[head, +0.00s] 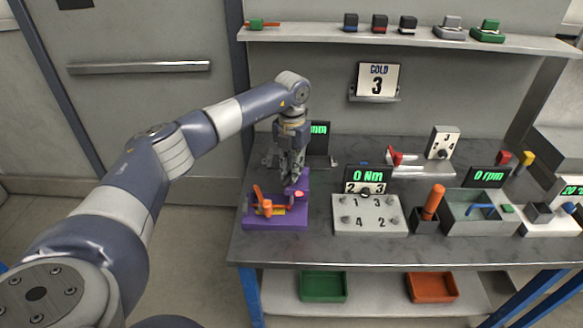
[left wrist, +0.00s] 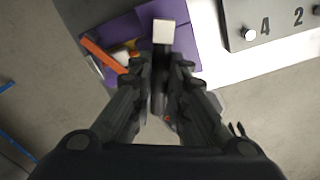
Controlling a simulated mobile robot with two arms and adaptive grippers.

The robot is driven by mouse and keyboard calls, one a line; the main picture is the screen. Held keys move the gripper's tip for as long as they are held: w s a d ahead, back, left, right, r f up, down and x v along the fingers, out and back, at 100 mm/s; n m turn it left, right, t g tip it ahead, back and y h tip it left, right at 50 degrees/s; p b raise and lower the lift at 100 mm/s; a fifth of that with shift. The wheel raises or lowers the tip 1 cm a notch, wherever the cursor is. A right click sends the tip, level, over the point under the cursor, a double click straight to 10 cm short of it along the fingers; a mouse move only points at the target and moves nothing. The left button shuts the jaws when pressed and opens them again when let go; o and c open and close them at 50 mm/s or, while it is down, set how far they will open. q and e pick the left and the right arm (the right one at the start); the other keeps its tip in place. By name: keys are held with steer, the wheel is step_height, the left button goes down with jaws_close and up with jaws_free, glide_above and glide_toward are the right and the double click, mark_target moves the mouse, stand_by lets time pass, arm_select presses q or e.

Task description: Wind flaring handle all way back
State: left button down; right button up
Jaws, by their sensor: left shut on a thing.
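The flaring tool has a purple base (head: 262,224) at the left front of the bench, and that base also shows in the left wrist view (left wrist: 120,36). An orange lever (head: 259,196) stands up tilted at its left side and appears as an orange bar in the wrist view (left wrist: 103,54). My left gripper (head: 291,181) points down over the base's right rear part. In the wrist view its fingers (left wrist: 160,75) are shut on a narrow grey part with a pale square end (left wrist: 164,31), seemingly the flaring handle. The fingers hide much of it. My right gripper is not in view.
A numbered grey block (head: 370,226) stands just right of the tool. Further right are an orange-handled tool in a dark holder (head: 424,222) and a grey bin (head: 478,226). A display (head: 320,136) stands close behind my gripper. A shelf (head: 380,37) hangs above.

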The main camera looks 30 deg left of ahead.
arm_select(q)
steer(key=n, duration=0.5)
steer(key=shift+r+n+p, duration=0.15)
steer(key=shift+n+p, duration=0.2)
steer(key=shift+n, duration=0.05)
steer(key=n, duration=0.4)
steer(key=shift+p, duration=0.4)
steer(key=n+p, duration=0.1)
steer(key=n, duration=0.4)
steer(key=shift+w, duration=0.1)
steer(key=n+p, duration=0.1)
steer(key=n, duration=0.3)
steer(key=shift+a, duration=0.1)
steer(key=c, duration=1.6)
jaws_free()
steer(key=shift+o, duration=0.2)
